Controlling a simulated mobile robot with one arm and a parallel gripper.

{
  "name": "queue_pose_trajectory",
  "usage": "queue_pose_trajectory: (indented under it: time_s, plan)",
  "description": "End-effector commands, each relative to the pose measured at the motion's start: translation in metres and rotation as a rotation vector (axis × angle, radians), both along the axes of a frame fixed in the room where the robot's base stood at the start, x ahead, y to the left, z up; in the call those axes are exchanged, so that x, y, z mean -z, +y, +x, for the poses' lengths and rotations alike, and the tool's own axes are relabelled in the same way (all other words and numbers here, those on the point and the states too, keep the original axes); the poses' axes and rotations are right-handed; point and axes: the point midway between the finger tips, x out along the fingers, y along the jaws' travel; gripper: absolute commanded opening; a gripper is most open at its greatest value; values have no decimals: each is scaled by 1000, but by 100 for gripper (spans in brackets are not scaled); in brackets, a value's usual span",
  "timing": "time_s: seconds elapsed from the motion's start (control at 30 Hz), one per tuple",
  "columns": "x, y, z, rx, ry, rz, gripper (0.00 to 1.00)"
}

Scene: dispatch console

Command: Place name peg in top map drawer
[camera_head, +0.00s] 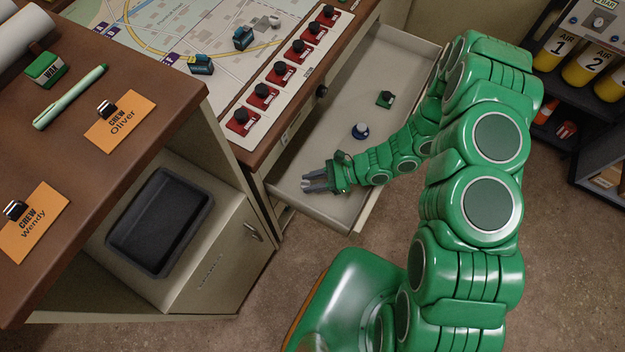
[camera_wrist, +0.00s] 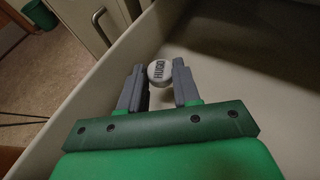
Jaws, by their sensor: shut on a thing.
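The name peg (camera_wrist: 158,70) has a round white top with dark lettering that seems to read HUGO, upside down. My gripper (camera_wrist: 160,82) is shut on it, one grey finger on each side. In the head view my gripper (camera_head: 310,183) is low over the near end of the open map drawer (camera_head: 330,208), by its front left corner. The peg is hard to make out there. I cannot tell whether the peg touches the drawer floor. The drawer is pulled well out from under the map table.
Red switches (camera_head: 262,95) line the table edge above. A brown desk (camera_head: 120,80) with name cards is at left; a shelf with yellow cylinders (camera_head: 585,68) is at right.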

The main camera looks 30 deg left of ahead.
Motion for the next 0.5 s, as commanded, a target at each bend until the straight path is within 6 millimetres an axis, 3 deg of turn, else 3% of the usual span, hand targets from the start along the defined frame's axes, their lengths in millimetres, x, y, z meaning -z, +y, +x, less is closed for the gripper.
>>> queue_pose_trajectory:
  time_s: [0.17,0.2,0.37,0.5]
  plan:
    - [4,0,0,0,0,-1,4]
    - [4,0,0,0,0,-1,33]
    - [5,-1,0,1,1,-3,57]
    - [5,-1,-1,1,2,-5,57]
